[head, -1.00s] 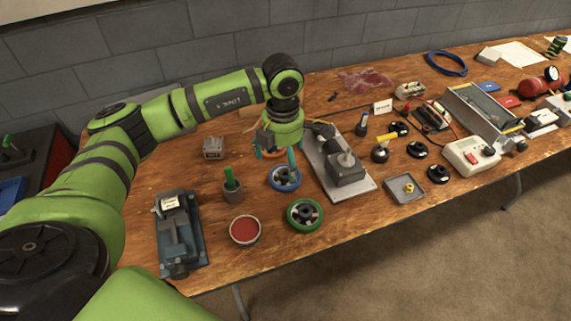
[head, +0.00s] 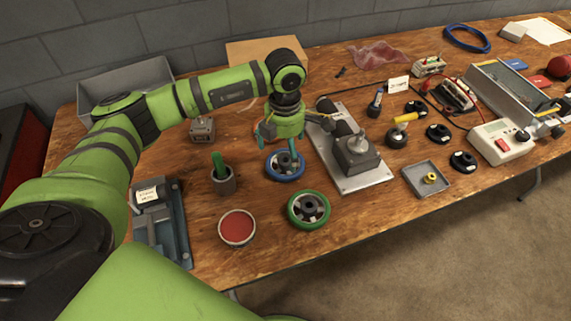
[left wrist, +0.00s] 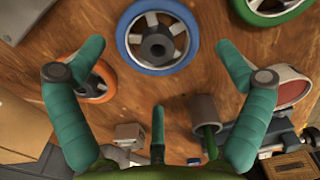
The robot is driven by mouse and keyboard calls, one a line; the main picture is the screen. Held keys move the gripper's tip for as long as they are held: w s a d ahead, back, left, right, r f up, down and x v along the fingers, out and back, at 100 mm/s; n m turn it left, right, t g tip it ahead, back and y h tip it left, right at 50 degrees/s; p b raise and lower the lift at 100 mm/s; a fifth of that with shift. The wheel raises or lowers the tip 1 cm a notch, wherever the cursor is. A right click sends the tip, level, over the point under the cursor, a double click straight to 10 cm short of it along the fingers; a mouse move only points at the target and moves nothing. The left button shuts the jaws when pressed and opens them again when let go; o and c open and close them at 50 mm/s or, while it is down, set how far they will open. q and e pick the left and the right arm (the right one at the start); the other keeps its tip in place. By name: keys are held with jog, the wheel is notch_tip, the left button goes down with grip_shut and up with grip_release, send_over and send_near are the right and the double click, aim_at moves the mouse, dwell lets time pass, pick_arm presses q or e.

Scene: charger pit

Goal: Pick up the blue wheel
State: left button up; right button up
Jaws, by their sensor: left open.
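The blue wheel (head: 284,178) lies flat on the wooden table, with a dark hub and pale spokes. It also shows at the top middle of the left wrist view (left wrist: 133,55). My left gripper (head: 281,148) is open and empty over the wheel's far side, its teal fingers spread apart. In the left wrist view its fingertips (left wrist: 160,80) are on either side, with the wheel beyond them; I see no contact. My right gripper is not in view.
A green wheel (head: 309,222) lies just in front, and an orange wheel (left wrist: 98,88) is close by. A grey metal plate with a joystick box (head: 357,156) stands to the right. A grey cup (head: 223,184) and a red-filled bowl (head: 237,241) are to the left.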

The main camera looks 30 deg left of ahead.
aim_at(286, 156)
pick_arm(q)
notch_tip(286, 156, down, 4)
jog(key=shift+w+r+p, duration=0.1)
jog(key=shift+r+p, duration=0.1)
jog(key=shift+p, duration=0.25)
jog(key=shift+w+f, duration=0.1)
jog(key=shift+f, duration=0.5)
jog(key=c, duration=1)
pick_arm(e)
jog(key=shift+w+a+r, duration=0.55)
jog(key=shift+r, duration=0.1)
pick_arm(q)
jog(key=shift+r, duration=0.1)
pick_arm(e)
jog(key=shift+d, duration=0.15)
